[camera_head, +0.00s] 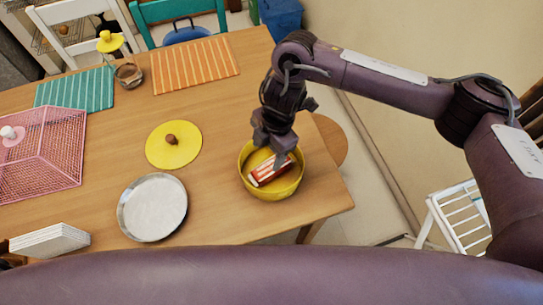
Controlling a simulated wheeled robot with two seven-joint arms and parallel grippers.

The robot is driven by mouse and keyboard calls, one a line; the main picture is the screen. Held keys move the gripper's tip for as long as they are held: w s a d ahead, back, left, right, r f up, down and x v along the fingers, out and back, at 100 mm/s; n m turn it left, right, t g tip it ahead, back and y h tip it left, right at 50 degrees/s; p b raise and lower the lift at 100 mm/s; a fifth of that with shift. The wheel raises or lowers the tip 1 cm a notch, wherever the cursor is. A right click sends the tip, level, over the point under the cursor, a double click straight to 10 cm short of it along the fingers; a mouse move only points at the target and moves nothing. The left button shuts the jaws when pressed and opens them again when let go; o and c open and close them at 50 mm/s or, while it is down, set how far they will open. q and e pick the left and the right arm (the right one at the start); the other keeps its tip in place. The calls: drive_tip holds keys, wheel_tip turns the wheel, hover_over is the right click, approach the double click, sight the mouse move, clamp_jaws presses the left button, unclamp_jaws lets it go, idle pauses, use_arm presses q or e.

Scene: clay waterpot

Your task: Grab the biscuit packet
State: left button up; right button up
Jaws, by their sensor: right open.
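The biscuit packet (265,175), red and white, lies tilted inside a yellow bowl (272,193) near the right end of the wooden table. My right gripper (278,160) points down into the bowl, with its fingers at the packet's upper right end. The jaws are open, and I cannot tell whether a finger touches the packet. The fingers hide a part of the packet and of the bowl's far inside. My left gripper is not in view.
A yellow lid (174,152) and a round metal plate (152,208) lie left of the bowl. A pink mesh cover (45,160) stands at the far left. Striped orange mat (195,65) and teal mat (75,90) lie at the back. The table's right edge is close to the bowl.

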sight(271, 165)
drive_tip(key=shift+w+d+h, duration=0.3)
drive_tip(key=shift+d, duration=0.35)
drive_tip(key=shift+d+f, duration=0.15)
drive_tip(key=shift+f, duration=0.1)
drive_tip(key=f, duration=0.2)
drive_tip(key=f+p, duration=0.1)
drive_tip(key=f, duration=0.1)
drive_tip(key=s+f, duration=0.1)
drive_tip(key=f, duration=0.1)
drive_tip(key=shift+s+a+f+p, duration=0.1)
drive_tip(key=shift+a+p, duration=0.2)
drive_tip(key=shift+a, duration=0.05)
drive_tip(key=shift+f, duration=0.3)
drive_tip(key=shift+c, duration=0.4)
drive_tip(key=c, duration=1)
drive_tip(key=shift+c, duration=0.3)
drive_tip(key=shift+r, duration=0.15)
